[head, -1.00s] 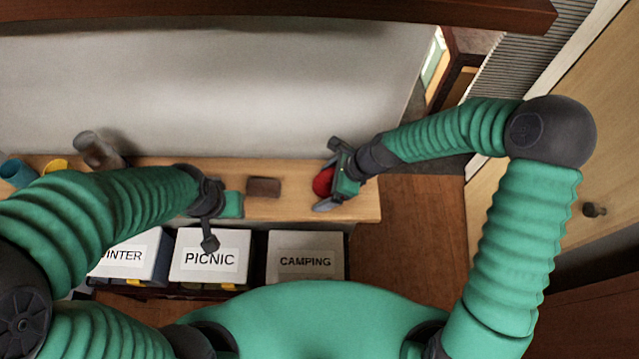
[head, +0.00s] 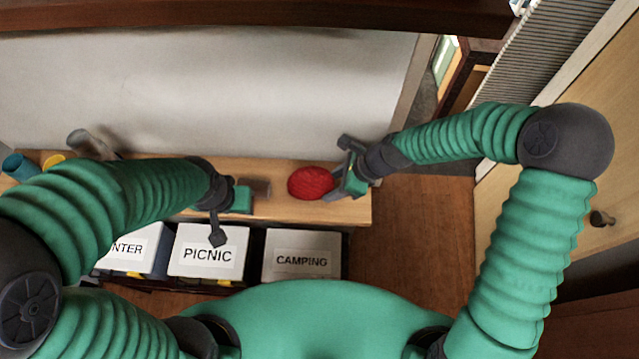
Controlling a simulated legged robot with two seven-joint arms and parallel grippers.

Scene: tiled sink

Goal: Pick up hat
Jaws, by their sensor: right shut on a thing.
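The red hat (head: 311,183) is a rounded, ribbed dome over the right part of the wooden shelf. My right gripper (head: 337,188) comes in from the right and is shut on the hat's right edge. Whether the hat still touches the shelf is hard to tell. My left gripper (head: 246,200) is over the shelf left of the hat, apart from it. Its fingers are too unclear to tell whether they are open.
A small brown block (head: 262,188) is on the wooden shelf (head: 352,208) beside my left gripper. Blue (head: 18,166) and yellow (head: 53,160) cups stand at the far left. Labelled bins, PICNIC (head: 208,254) and CAMPING (head: 301,258) among them, sit below. A cabinet door is at right.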

